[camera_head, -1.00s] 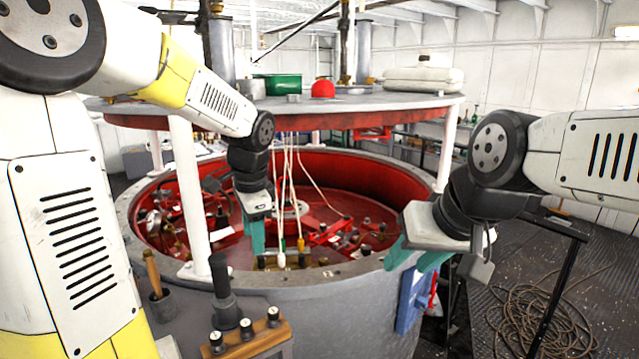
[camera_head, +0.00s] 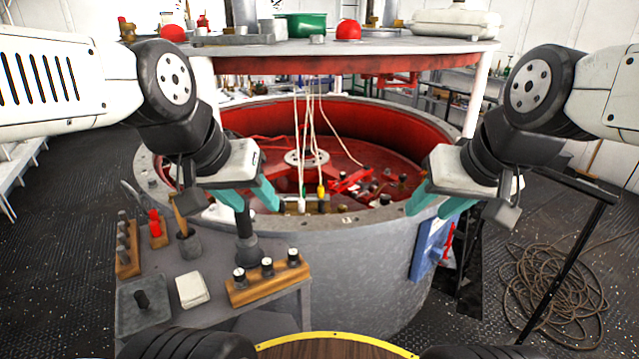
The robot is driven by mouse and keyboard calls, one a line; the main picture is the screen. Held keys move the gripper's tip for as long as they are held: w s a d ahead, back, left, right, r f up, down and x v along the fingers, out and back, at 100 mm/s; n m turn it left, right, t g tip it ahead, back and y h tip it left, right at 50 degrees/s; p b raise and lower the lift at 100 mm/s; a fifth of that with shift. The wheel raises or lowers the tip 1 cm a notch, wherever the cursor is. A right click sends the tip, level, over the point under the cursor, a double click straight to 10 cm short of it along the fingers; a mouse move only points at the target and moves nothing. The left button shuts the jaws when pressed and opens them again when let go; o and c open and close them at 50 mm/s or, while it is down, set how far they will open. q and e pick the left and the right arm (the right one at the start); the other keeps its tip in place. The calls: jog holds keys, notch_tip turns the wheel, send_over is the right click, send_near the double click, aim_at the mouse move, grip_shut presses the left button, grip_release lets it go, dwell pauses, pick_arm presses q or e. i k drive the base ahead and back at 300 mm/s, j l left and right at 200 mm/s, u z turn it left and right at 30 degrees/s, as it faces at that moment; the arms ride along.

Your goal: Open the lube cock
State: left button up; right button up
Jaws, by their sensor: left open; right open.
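No part is plainly marked as the lube cock. A red handle (camera_head: 447,241) stands upright against a blue plate (camera_head: 425,248) on the right outer side of the grey drum (camera_head: 365,270); it may be the cock, but I cannot tell. My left gripper (camera_head: 255,205) is open and empty, its teal fingers over the drum's near-left rim. My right gripper (camera_head: 430,210) is open and empty near the drum's right rim, above the blue plate and apart from the red handle.
A side shelf (camera_head: 215,258) at the drum's left front holds a wooden block (camera_head: 268,284) with black-and-white knobs, and a folded white cloth (camera_head: 193,289). White cords (camera_head: 309,130) hang into the drum from the round top (camera_head: 385,53). Coiled rope (camera_head: 555,290) lies on the floor at right.

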aim_at(342, 209)
jog(key=i+u, duration=0.3)
jog(key=u, duration=0.15)
jog(key=i+l+u, duration=0.2)
jog(key=u, duration=0.2)
